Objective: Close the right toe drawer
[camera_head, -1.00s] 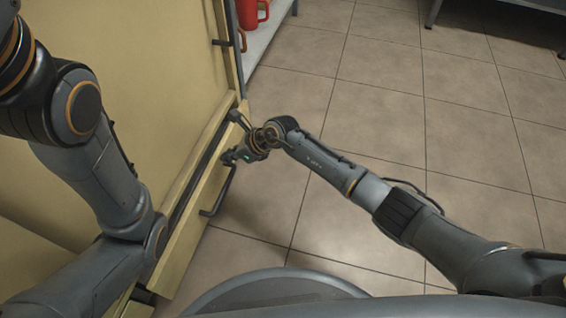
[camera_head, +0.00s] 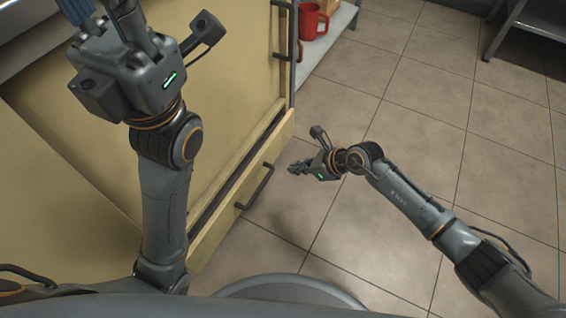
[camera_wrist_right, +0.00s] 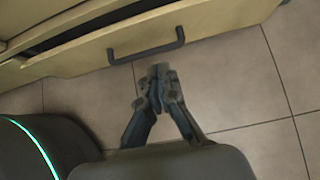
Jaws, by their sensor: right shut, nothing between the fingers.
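The right toe drawer is a low pale yellow drawer (camera_head: 236,210) at the cabinet's foot, with a dark bar handle (camera_head: 262,187). It stands slightly out, with a dark gap along its top edge. In the right wrist view the drawer front (camera_wrist_right: 215,22) and its handle (camera_wrist_right: 148,51) lie just beyond my fingertips. My right gripper (camera_head: 296,167) is shut and empty, in front of the drawer and apart from the handle; it also shows in the wrist view (camera_wrist_right: 158,76). My left gripper (camera_head: 100,12) is high over the cabinet, its fingertips cut off by the top edge.
The yellow cabinet (camera_head: 60,130) fills the left side. A red mug (camera_head: 313,22) stands on a low shelf (camera_head: 335,32) beyond it. The tiled floor (camera_head: 400,120) is clear in front of the drawer. A grey metal table (camera_head: 535,20) stands at the far right.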

